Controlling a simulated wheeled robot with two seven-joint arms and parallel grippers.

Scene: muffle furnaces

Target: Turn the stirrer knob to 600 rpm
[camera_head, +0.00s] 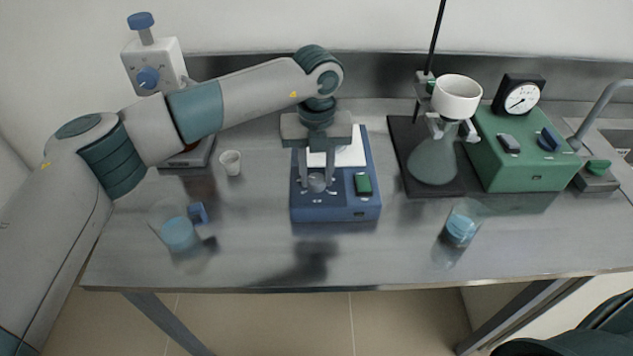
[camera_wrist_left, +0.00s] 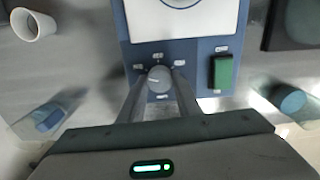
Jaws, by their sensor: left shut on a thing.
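The blue stirrer (camera_head: 347,206) with a white top plate stands at the middle of the table. Its round grey knob (camera_head: 317,183) is on the front left of its sloping panel, with a green switch (camera_head: 363,184) to its right. My left gripper (camera_head: 317,185) reaches down from above with a finger on each side of the knob, shut on it. In the left wrist view the knob (camera_wrist_left: 159,78) sits between the fingertips, with small labels around it too blurred to read. The pointer's setting cannot be made out. My right gripper is not in view.
A small white cup (camera_head: 230,162) stands left of the stirrer. A flask (camera_head: 433,160) on a stand and a green device (camera_head: 527,150) are at right.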

